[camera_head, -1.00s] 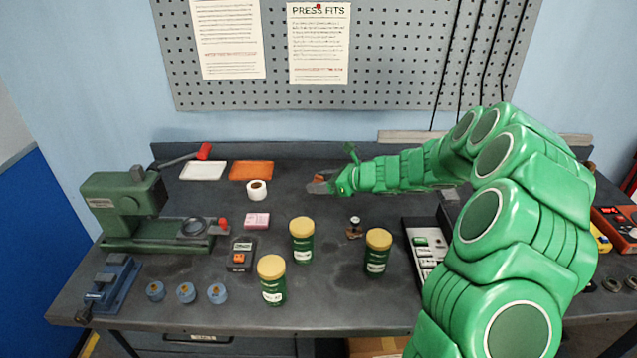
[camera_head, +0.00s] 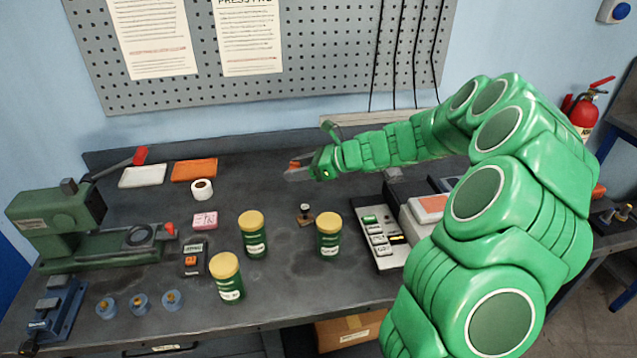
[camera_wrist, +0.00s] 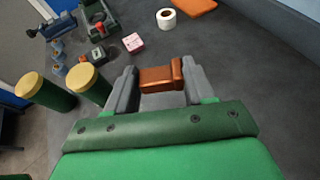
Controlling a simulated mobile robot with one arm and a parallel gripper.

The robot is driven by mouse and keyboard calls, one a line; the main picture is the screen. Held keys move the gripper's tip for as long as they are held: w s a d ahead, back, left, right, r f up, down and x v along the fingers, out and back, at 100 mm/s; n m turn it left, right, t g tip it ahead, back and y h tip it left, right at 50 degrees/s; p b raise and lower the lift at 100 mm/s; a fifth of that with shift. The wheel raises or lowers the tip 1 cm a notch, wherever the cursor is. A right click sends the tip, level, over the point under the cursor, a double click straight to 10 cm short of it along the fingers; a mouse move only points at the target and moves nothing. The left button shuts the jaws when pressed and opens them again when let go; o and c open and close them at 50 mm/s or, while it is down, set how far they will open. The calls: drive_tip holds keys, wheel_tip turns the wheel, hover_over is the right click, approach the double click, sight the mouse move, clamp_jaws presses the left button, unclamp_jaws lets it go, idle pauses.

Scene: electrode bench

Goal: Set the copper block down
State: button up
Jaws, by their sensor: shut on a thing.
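The copper block (camera_wrist: 158,79) is a small reddish-brown piece held between the two grey fingers of my gripper (camera_wrist: 160,84) in the wrist view. In the head view, my gripper (camera_head: 297,172) is at the end of the green arm, over the back middle of the bench, with the copper block (camera_head: 294,164) showing small at its fingers. The gripper is shut on the block, and the block appears above the bench top. I cannot tell its exact height. The orange tray (camera_head: 194,170) and the white tray (camera_head: 143,176) lie at the back left, apart from the gripper.
A white tape roll (camera_head: 202,190) and pink notes (camera_head: 205,220) lie left of the gripper. Several yellow-lidded green jars (camera_head: 252,236) stand in front. A green press (camera_head: 70,228) stands at the left. Bench around the gripper is clear.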

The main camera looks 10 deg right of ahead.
drive_tip(key=s+d+f, duration=0.1)
drive_tip(key=d, duration=1)
hover_over(332, 184)
drive_tip(key=s, duration=0.2)
wheel_tip(332, 184, down, 8)
drive_tip(key=shift+a+f, duration=0.1)
drive_tip(key=shift+w+f, duration=0.4)
drive_tip(key=shift+w, duration=0.15)
drive_tip(key=shift+w+f, duration=0.45)
drive_tip(key=shift+f, duration=1.6)
drive_tip(key=shift+f, duration=0.2)
drive_tip(key=o, duration=1.2)
drive_tip(key=shift+o, duration=0.2)
